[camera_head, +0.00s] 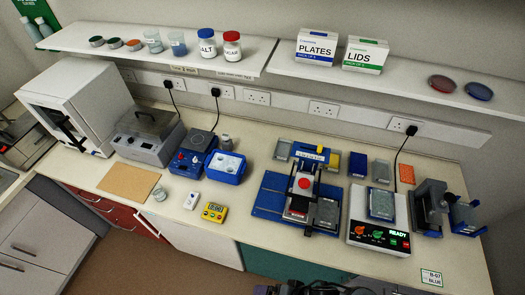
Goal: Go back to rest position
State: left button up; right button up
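Dark mechanical parts (318,288) show at the bottom edge, right of the middle, in front of the bench. They look like part of my own arms, but they are cut off by the frame. I cannot make out any fingertips of my left or right gripper. No arm reaches over the bench, and nothing on it is seen held by a gripper.
The bench (255,192) carries a blue device with a red button (303,187), a white unit reading READY (378,235), a blue box (225,168), a yellow timer (214,212) and a dark-and-blue stand (430,208). Shelves (150,57) run above.

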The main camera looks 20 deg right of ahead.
jog(key=d+r+n+h, duration=0.5)
jog(key=d+r+n, duration=0.3)
jog(key=d, duration=0.5)
jog(key=shift+s+d+r+n+g+h, duration=0.2)
jog(key=shift+d+r+n+g+h, duration=0.1)
jog(key=shift+r+n+g, duration=0.15)
jog(key=shift+f, duration=0.1)
dwell(0.9)
dwell(0.7)
